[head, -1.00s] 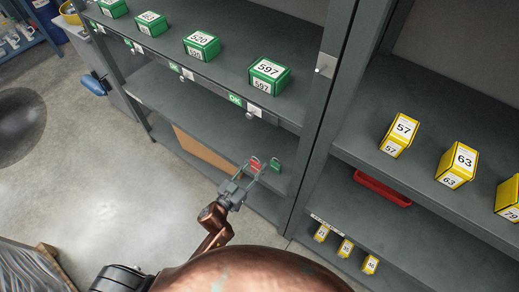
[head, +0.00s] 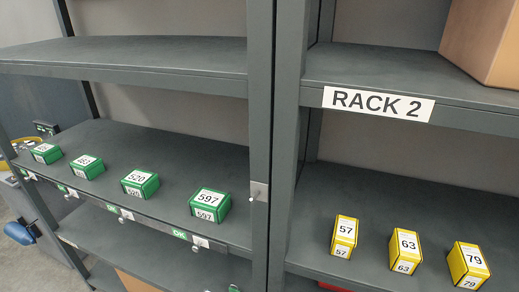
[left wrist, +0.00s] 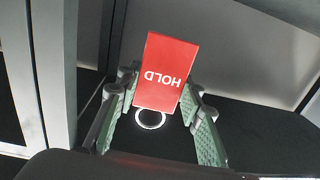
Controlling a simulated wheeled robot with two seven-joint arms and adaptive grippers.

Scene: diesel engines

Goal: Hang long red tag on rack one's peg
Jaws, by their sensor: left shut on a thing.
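The long red tag (left wrist: 166,72), a flat card marked HOLD with a metal ring at one end, is held in my left gripper (left wrist: 157,88). The gripper's green-padded fingers are on both sides of it in the left wrist view. The head view shows neither the tag nor the gripper now. A small peg (head: 252,198) sticks out of a pale plate (head: 260,191) on the grey upright between the two racks. It is empty in the head view. No rack one sign shows. My right gripper is not in view.
A RACK 2 sign (head: 378,104) marks the right rack, with yellow boxes (head: 405,250) below it. Green boxes (head: 210,206) stand on the left rack's shelf, above small hooks with tags along its front edge (head: 125,213). A grey post (left wrist: 52,70) stands left in the left wrist view.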

